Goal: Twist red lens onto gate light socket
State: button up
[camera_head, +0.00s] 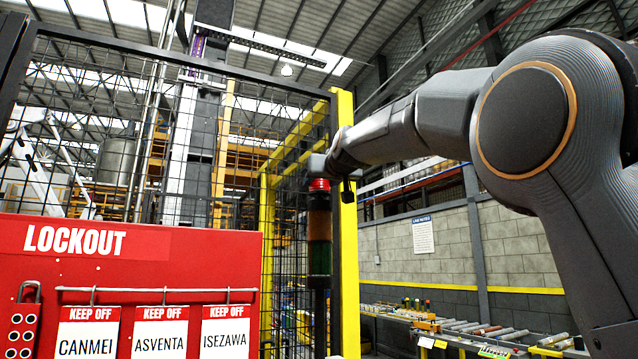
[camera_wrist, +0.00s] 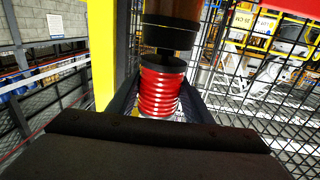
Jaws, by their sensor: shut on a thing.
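The red lens (camera_wrist: 159,92), a ribbed cylinder with a dark rim, is between the two fingers of my gripper (camera_wrist: 160,108) in the wrist view, which looks upside down. My gripper is shut on it. The gate light has an amber section (camera_head: 319,224) over a green section (camera_head: 319,260). In the wrist view the dark socket collar (camera_wrist: 172,33) lines up roughly with the lens rim. I cannot tell whether the lens is seated.
A yellow gate post (camera_head: 344,260) stands right beside the light. Black mesh fence (camera_head: 110,150) runs to the left. A red lockout board (camera_head: 180,265) with name tags is in front at lower left.

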jog(key=shift+f+b, duration=0.75)
jog(key=o, duration=1.2)
jog(key=shift+b+v, duration=1.9)
jog(key=shift+v, duration=2)
jog(key=shift+f, duration=0.1)
jog(key=shift+c, duration=0.4)
